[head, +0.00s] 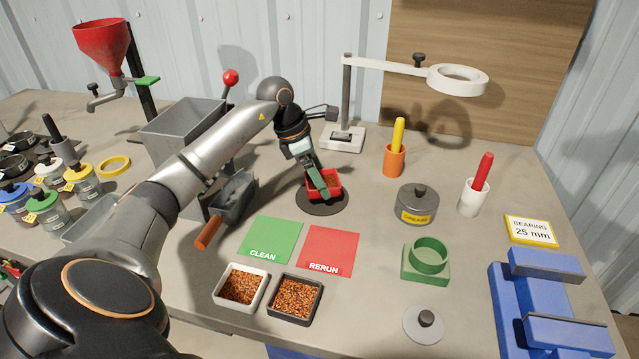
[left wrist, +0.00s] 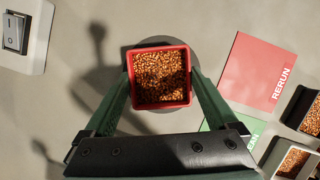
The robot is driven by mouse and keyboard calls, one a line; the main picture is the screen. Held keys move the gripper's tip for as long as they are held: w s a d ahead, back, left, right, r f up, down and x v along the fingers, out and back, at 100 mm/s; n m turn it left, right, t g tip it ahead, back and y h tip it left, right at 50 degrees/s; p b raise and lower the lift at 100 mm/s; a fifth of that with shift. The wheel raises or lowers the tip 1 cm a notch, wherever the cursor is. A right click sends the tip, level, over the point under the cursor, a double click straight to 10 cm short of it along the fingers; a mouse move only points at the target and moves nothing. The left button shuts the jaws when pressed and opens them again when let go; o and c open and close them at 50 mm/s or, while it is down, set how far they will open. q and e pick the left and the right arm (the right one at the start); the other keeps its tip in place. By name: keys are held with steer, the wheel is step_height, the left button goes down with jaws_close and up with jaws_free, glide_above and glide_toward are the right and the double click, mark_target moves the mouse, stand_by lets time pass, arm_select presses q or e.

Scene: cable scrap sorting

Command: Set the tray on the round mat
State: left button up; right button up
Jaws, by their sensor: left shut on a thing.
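The small red tray (head: 337,184), full of copper-coloured granules, is at the round dark mat (head: 322,209) in the middle of the bench. My left gripper (head: 321,186) is shut on the tray, its green fingers on two opposite sides. In the left wrist view the tray (left wrist: 160,102) looks level and lies over the mat (left wrist: 155,42), whose edge shows around it. I cannot tell whether the tray's base touches the mat or is slightly above it. My right gripper is not in view.
A green CLEAN card (head: 270,240) and a red RERUN card (head: 328,251) lie in front. A white tray (head: 241,287) and a black tray (head: 295,298) of granules stand nearer. A grey scoop (head: 233,198) is left; a grease tin (head: 416,203) is right. A lamp stand (head: 343,138) is behind.

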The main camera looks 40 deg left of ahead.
arm_select(q)
step_height(320, 180, down, 2)
steer(key=shift+f, duration=0.1)
steer(key=shift+f, duration=0.2)
steer(key=o, duration=1.1)
steer(key=shift+o, duration=0.2)
steer(key=shift+r, duration=0.1)
